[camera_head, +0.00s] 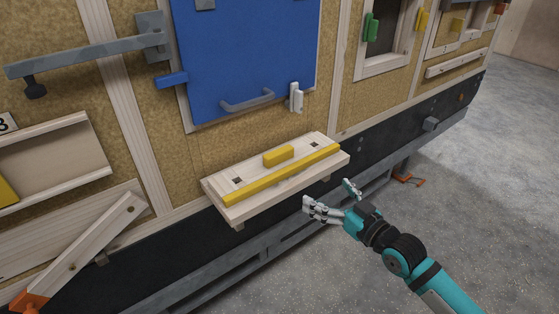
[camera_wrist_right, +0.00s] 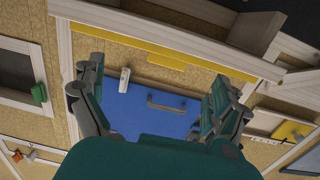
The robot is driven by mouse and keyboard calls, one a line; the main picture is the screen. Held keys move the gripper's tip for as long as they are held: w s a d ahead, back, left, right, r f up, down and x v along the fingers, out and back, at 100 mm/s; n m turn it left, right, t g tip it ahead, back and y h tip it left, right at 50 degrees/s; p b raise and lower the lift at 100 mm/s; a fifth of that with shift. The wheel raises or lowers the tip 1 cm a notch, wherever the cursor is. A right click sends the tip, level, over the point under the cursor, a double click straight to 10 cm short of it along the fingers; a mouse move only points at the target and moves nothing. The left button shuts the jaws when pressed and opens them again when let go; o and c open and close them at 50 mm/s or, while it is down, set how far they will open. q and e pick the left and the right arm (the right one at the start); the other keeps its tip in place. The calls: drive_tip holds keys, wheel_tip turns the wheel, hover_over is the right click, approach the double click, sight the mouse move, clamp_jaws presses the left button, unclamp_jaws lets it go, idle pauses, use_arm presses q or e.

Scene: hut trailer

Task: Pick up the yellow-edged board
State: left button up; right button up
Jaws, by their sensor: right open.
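The yellow-edged board (camera_head: 228,190) is pale wood and juts out from the trailer wall below the blue door. A yellow strip runs along its outer part, with a short yellow block and two dark square spots behind. In the wrist view the board (camera_wrist_right: 185,32) spans the top, its yellow strip partly visible. My right gripper (camera_head: 328,197) is open and empty, just off the board's right front side, apart from it. Its fingers also frame the blue door in the wrist view (camera_wrist_right: 158,82). My left gripper is not in view.
The blue door (camera_head: 245,55) has a grey handle (camera_head: 248,101) and a white latch (camera_head: 296,97) above the board. A grey bar (camera_head: 85,55) sticks out at upper left. A slanted plank (camera_head: 85,245) is at lower left. The concrete floor at right is open.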

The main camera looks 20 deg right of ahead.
wheel_tip(320, 180, up, 4)
drive_tip(key=a+f, duration=0.1)
drive_tip(key=a, duration=0.1)
drive_tip(key=p, duration=0.2)
approach(282, 155)
drive_tip(key=shift+n+y, duration=0.3)
drive_tip(key=shift+y, duration=0.1)
drive_tip(key=x, duration=0.5)
drive_tip(key=shift+w+d+f, duration=0.1)
drive_tip(key=shift+w+d, duration=0.1)
drive_tip(key=shift+w, duration=0.25)
drive_tip(key=p+x, duration=0.1)
drive_tip(key=x, duration=0.4)
drive_tip(key=shift+w+a+f, duration=0.1)
drive_tip(key=shift+w+a, duration=0.2)
drive_tip(key=shift+s, duration=0.1)
drive_tip(key=shift+c, duration=0.7)
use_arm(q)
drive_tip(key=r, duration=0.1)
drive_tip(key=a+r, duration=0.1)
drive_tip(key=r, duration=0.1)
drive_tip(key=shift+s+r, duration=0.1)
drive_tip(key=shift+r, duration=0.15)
use_arm(e)
drive_tip(key=c, duration=1.2)
